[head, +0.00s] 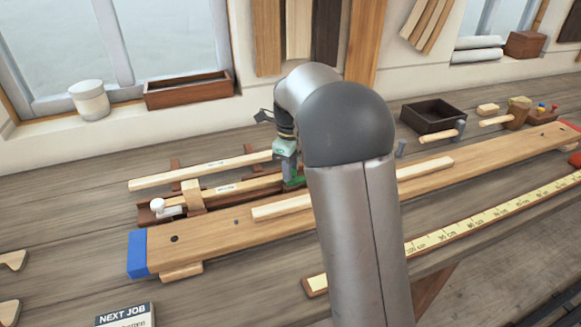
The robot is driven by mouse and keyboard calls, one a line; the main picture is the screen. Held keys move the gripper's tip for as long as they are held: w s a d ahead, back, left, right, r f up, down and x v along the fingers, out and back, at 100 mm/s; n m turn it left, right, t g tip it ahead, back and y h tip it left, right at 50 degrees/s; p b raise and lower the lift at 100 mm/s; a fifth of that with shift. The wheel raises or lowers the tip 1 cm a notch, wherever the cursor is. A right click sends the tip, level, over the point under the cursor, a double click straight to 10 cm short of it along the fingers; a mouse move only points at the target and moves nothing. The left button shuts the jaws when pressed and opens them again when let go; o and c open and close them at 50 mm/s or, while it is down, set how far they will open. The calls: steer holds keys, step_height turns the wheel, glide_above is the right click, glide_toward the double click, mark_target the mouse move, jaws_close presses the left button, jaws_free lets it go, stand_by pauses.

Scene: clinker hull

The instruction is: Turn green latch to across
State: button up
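In the head view, a small green latch (297,181) shows low beside my gripper, at the right end of a dark wooden fixture on the bench. My arm and gripper hide part of it, so I cannot tell which way it points. My gripper (289,179) points down at the latch, at or just above it. Its fingers are small and partly hidden; I cannot tell whether they are open, shut or touching the latch. A white-knobbed latch (158,206) sits at the fixture's left end. A labelled wooden strip (230,187) lies along the fixture.
A long plank (200,244) with a blue left end lies in front of the fixture, with a thinner batten on it. A yellow ruler (470,221) lies nearer. A dark open box (433,116) and mallets stand at the back right. My arm hides the middle.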

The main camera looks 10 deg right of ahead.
steer(key=shift+n, duration=0.3)
steer(key=n+p, duration=0.1)
steer(key=n, duration=0.1)
steer(key=shift+r+n, duration=0.1)
steer(key=shift+n, duration=0.3)
steer(key=n, duration=0.4)
steer(key=shift+n, duration=0.3)
steer(key=n+p, duration=0.1)
steer(key=n, duration=0.3)
steer(key=shift+n, duration=2.1)
steer(key=o, duration=1)
